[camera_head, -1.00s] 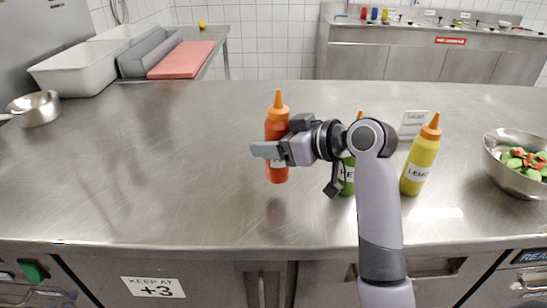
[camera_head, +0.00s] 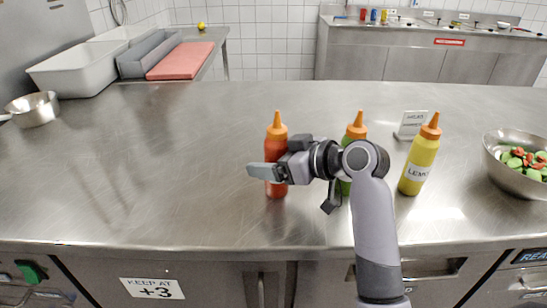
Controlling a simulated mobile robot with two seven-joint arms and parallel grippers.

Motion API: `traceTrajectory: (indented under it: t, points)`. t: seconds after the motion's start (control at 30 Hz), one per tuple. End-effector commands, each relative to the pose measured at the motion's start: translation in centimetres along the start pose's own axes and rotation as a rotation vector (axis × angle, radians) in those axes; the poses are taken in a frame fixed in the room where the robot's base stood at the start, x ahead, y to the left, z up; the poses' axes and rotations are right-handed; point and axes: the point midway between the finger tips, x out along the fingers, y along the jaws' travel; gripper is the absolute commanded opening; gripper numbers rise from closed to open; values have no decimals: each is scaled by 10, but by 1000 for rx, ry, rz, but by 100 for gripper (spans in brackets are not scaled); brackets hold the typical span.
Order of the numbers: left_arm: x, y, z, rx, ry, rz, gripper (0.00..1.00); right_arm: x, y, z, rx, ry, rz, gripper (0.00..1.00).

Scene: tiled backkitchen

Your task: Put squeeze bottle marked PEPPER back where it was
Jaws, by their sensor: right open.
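A red squeeze bottle with an orange tip (camera_head: 277,140) stands upright on the steel counter. My right gripper (camera_head: 265,172) is open at its lower body, with a finger passing in front of it. The gripper and finger cover most of its label, so I cannot read PEPPER on it. A green squeeze bottle (camera_head: 356,132) stands to the right, mostly hidden behind my right arm. A yellow squeeze bottle (camera_head: 420,155) with a label starting "LEMO" stands further right. My left gripper is not in view.
A small sign (camera_head: 411,124) stands behind the green and yellow bottles. A metal bowl of vegetables (camera_head: 503,170) is at the right edge. A steel pan (camera_head: 35,108) and white bins (camera_head: 70,75) are at the left. The counter (camera_head: 150,170) left of the red bottle is clear.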

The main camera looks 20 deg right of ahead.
Motion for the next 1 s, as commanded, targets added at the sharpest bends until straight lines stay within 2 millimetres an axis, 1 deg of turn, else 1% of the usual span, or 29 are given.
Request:
traceTrajectory:
  t: [0.1, 0.13, 0.27, 0.37, 0.6, 0.73, 0.87, 1.0]
  points:
    - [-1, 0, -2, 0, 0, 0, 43, -2, 0, -5, 0, 2, 0, 83]
    - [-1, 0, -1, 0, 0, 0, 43, -3, 0, -4, -1, 1, 2, 83]
    - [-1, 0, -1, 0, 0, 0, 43, -18, 1, -3, -1, 1, 3, 83]
    - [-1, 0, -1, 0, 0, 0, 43, -36, 1, -3, -4, 1, 4, 83]
    - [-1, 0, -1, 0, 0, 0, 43, -86, 1, -3, -4, 0, 5, 83]
    - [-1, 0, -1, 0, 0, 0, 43, -106, 1, -3, -3, 0, 4, 83]
    - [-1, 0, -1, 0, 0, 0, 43, -118, 0, -3, -2, 1, 2, 83]
    - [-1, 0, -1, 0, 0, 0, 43, -122, 0, -3, -1, 0, 1, 83]
